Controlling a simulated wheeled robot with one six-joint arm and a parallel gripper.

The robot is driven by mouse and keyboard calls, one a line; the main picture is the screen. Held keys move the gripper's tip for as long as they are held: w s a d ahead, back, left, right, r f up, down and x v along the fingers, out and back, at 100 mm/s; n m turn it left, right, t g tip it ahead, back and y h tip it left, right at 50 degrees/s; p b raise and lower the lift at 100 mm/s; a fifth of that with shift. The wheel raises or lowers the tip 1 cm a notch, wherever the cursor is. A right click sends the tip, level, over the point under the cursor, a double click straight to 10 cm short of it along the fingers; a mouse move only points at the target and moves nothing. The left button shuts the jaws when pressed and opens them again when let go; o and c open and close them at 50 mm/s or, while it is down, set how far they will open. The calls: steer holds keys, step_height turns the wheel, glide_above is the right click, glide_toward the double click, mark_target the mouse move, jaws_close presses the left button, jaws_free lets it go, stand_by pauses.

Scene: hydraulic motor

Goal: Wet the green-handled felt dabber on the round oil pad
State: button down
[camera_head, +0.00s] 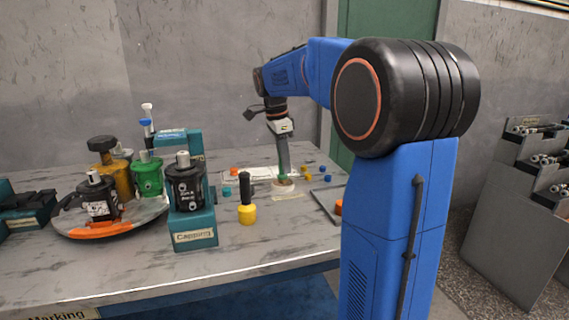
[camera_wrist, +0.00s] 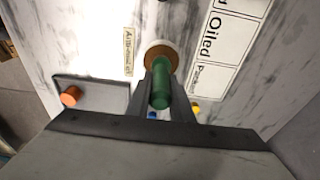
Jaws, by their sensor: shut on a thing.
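My gripper (camera_head: 283,172) points straight down over the table's right part and is shut on the green-handled felt dabber. The green handle (camera_wrist: 160,84) stands between the two fingers in the wrist view, and a bit of it shows below the fingers in the head view (camera_head: 282,177). The round oil pad (camera_wrist: 177,50), brown with a pale rim, lies right at the dabber's far end, and it also shows under the gripper in the head view (camera_head: 283,188). The felt tip is hidden, so I cannot tell whether it touches the pad.
A yellow-and-black dabber-like tool (camera_head: 247,212) stands left of the pad. A teal "Capping" stand (camera_head: 195,230) holds a black motor. A round turntable (camera_head: 110,226) carries several motors. An orange cap (camera_wrist: 70,96) sits on a grey plate.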

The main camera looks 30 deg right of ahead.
steer(key=shift+r, duration=3.35)
